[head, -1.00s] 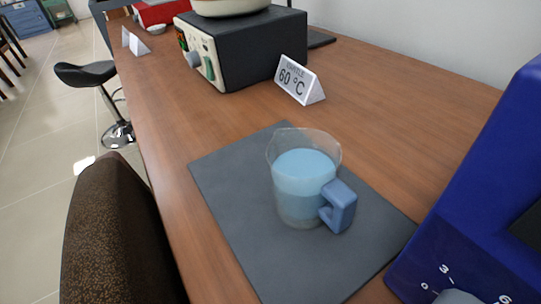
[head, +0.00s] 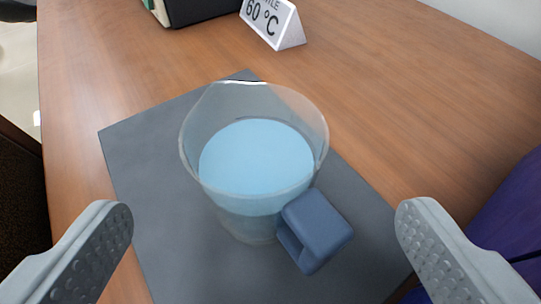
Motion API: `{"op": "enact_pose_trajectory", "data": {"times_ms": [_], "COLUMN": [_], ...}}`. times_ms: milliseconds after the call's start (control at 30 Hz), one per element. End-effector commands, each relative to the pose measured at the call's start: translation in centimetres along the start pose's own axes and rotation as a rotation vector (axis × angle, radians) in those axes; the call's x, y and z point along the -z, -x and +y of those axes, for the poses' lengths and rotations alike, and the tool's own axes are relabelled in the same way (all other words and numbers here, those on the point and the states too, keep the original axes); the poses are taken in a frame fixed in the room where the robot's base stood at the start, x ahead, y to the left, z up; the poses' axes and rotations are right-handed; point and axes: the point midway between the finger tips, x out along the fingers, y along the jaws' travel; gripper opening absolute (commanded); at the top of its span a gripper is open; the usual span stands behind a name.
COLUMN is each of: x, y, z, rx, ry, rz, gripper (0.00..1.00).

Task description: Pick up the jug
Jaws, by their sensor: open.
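The jug (head: 240,212) is clear, with light blue liquid inside and a blue handle (head: 318,229) pointing to the lower right. It stands upright on a dark grey mat (head: 140,149) on the wooden table. My gripper (head: 264,232) is open, with one grey finger at the lower left and the other at the lower right. The jug and its handle show between and beyond the two fingertips. The fingers appear apart from the jug, and nothing is held.
A white sign (head: 273,22) reading 60 °C stands behind the jug, near a dark device (head: 200,10) at the top. The wooden table (head: 400,95) is clear at the back right.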

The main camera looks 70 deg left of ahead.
Motion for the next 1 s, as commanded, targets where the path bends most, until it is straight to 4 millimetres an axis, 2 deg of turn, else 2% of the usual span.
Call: {"op": "enact_pose_trajectory", "data": {"times_ms": [100, 367, 700, 967, 1000], "x": [0.0, 0.1, 0.6, 0.6, 0.6], "y": [-1.1, -2.3, -6.4, -6.7, -6.7], "z": [-0.1, -0.2, -0.5, -0.5, -0.5], "rx": [0.002, 0.001, 0.002, 0.0, 0.0], "ry": [-0.001, -0.001, -0.002, -0.001, -0.001], "rz": [0.0, -0.001, 0.0, 0.0, 0.0], "gripper": [0.94, 0.94, 0.94, 0.94, 0.86]}}
